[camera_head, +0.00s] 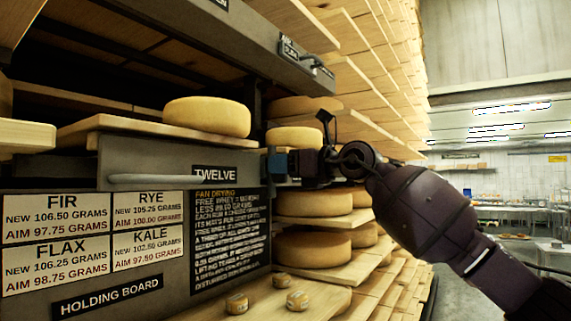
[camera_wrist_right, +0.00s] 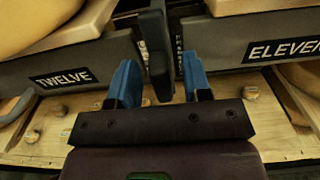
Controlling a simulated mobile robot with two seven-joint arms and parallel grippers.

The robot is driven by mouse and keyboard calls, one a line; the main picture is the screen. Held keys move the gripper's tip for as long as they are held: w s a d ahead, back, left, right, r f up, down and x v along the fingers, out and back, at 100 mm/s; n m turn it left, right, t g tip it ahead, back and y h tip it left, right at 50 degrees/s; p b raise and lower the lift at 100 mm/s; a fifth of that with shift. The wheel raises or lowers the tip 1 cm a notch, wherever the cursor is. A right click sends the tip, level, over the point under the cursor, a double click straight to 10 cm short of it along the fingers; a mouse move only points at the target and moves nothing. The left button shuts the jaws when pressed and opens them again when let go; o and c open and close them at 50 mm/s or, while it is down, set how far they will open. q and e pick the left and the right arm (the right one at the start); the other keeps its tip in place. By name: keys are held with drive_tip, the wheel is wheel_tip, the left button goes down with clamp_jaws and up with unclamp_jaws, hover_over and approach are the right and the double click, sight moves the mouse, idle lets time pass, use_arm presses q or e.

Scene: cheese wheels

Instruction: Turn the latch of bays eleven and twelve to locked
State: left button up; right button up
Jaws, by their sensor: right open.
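My right gripper (camera_head: 279,164) reaches in from the right in the head view, at the right end of the grey front of bay twelve (camera_head: 150,160). In the right wrist view my right gripper (camera_wrist_right: 160,85) shows two blue fingers, open. A dark upright bar that looks like the latch (camera_wrist_right: 157,50) stands between them, nearer the left finger; I cannot tell whether it touches. The TWELVE label (camera_wrist_right: 63,78) is left of it and the ELEVEN label (camera_wrist_right: 285,49) right. The gripper hides the latch in the head view. My left gripper is not in view.
Cheese wheels (camera_head: 207,117) lie on wooden shelves (camera_head: 110,128) behind and above the front. A bar handle (camera_head: 165,181) sticks out of it. Small cheeses (camera_head: 297,300) lie on a lower board. The aisle at right is open.

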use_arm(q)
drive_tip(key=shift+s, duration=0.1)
use_arm(e)
drive_tip(key=c, duration=0.7)
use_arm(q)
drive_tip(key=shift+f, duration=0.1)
use_arm(e)
clamp_jaws()
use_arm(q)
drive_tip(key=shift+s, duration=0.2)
